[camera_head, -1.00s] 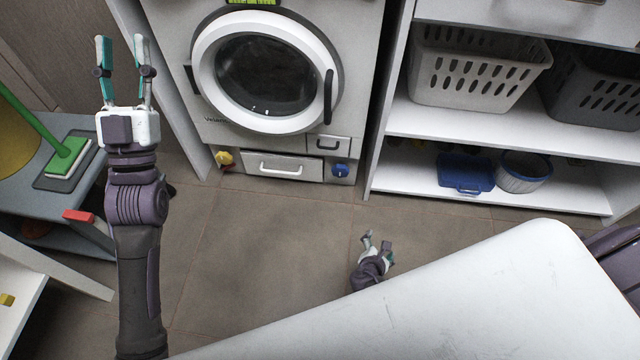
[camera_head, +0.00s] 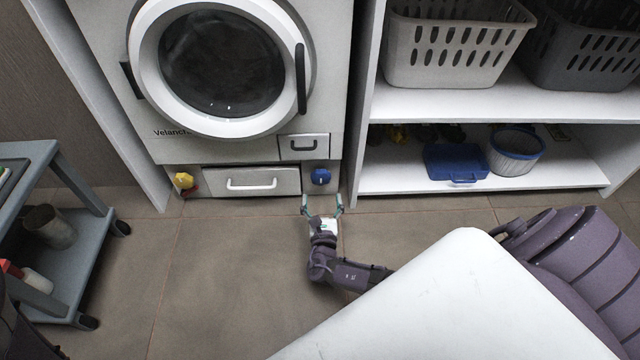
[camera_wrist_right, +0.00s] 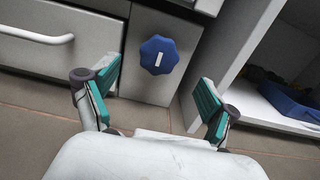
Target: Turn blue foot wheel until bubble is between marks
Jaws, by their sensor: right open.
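The blue foot wheel (camera_head: 320,176) sits low on the front of the washing machine (camera_head: 246,150), right of the bottom drawer. In the right wrist view the blue wheel (camera_wrist_right: 159,55) has a scalloped edge and a white bar mark, slightly tilted. My right gripper (camera_head: 322,207) is open and empty, just in front of and below the wheel, not touching it. In the right wrist view its teal-padded fingers (camera_wrist_right: 157,92) stand apart, with the wheel beyond and between them. No bubble or marks can be made out; the machine's top is out of view. My left gripper is not in view.
A yellow wheel (camera_head: 184,181) is at the machine's left foot. The drawer handle (camera_head: 252,184) juts out left of the blue wheel. A grey cart (camera_head: 72,262) is at left.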

